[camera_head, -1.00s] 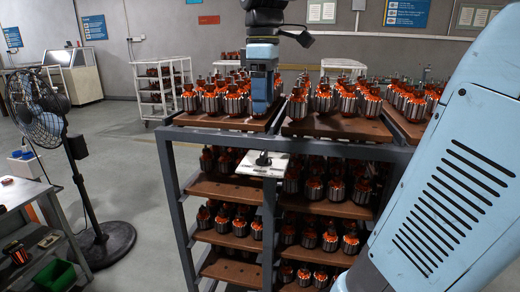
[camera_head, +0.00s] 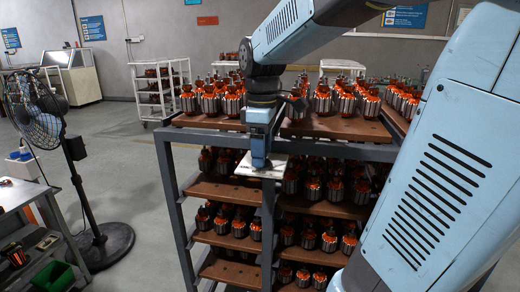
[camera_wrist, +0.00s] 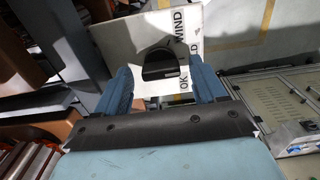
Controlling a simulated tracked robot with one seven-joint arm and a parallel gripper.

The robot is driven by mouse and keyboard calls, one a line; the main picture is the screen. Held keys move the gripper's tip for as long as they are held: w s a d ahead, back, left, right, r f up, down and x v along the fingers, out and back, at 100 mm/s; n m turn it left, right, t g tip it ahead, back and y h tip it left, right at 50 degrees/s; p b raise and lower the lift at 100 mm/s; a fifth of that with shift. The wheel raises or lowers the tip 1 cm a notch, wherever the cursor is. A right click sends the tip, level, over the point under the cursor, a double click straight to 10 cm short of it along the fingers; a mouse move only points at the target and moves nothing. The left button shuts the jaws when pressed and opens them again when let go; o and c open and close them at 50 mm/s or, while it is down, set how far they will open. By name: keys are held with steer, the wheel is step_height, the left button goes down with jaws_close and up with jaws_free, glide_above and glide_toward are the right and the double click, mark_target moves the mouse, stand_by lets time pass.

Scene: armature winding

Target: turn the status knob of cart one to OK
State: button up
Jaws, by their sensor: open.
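The cart (camera_head: 171,192) is a grey frame with wooden shelves full of copper-wound armatures. A white status plate (camera_head: 242,168) is fixed at its front; the plate (camera_wrist: 115,42) also shows in the wrist view, with the words WIND and OK and a partly covered word near its right edge. The black round knob (camera_wrist: 160,66) is on the plate. My gripper (camera_head: 260,167) points down over the plate and hides the knob in the head view. In the wrist view, my open gripper (camera_wrist: 163,76) has one blue finger on each side of the knob; contact is not visible.
A black fan (camera_head: 38,118) stands at the left, beside a workbench (camera_head: 30,195) with a green bin (camera_head: 55,277). A white rack (camera_head: 160,95) stands behind. The floor between the fan and the cart is clear. Armatures crowd the cart top close to my arm.

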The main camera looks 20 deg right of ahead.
steer(key=shift+a, duration=0.1)
steer(key=c, duration=1.1)
steer(key=shift+o, duration=0.2)
steer(key=m, duration=0.5)
steer(key=shift+r+m, duration=0.1)
steer(key=shift+m, duration=0.3)
steer(key=m, duration=0.5)
steer(key=shift+m, duration=0.7)
steer(key=o, duration=1.1)
steer(key=shift+c, duration=0.2)
